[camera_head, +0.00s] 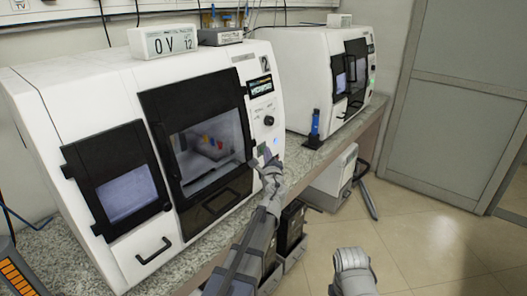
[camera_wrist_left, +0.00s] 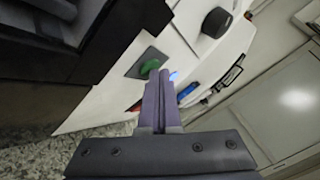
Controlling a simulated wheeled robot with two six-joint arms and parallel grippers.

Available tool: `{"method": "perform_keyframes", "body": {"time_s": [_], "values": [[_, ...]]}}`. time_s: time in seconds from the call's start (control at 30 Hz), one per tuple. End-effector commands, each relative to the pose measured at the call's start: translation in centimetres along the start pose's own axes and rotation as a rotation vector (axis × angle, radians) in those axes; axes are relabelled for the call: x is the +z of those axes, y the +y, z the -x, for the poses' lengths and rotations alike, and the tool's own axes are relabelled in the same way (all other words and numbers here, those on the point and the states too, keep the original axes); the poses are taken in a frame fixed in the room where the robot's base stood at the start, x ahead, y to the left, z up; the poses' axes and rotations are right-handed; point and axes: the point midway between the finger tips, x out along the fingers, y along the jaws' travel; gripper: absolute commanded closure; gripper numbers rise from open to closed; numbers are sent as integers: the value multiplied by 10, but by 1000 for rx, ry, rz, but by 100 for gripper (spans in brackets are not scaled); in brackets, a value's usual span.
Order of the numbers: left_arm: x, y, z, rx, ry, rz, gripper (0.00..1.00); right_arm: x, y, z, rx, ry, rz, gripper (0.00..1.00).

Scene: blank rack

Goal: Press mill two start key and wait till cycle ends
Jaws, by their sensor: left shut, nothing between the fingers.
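The white mill marked 2 (camera_head: 265,64) stands on the counter, with a dark-framed window, a small lit screen (camera_head: 260,87) and a black knob (camera_head: 269,120) on its right panel. My left gripper (camera_head: 268,156) is at the lower part of that panel, its purple fingers shut and empty. In the left wrist view the shut fingers (camera_wrist_left: 164,82) reach a green key (camera_wrist_left: 149,68) on a grey square plate, below the black knob (camera_wrist_left: 216,22). The fingertips overlap the key's edge; I cannot tell whether they touch it. My right gripper is not seen.
A second white machine (camera_head: 310,75) stands further right on the counter (camera_head: 335,150). A blue handheld item in a black stand (camera_head: 314,130) is between them. A box reading "OV" (camera_head: 163,42) sits on top of the mill. The tiled floor (camera_head: 430,240) at right is clear.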

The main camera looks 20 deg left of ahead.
Motion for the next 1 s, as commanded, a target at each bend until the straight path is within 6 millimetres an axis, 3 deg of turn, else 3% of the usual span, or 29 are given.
{"method": "perform_keyframes", "body": {"time_s": [1.0], "values": [[-7,-7,11,1,-1,0,100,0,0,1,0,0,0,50]]}}
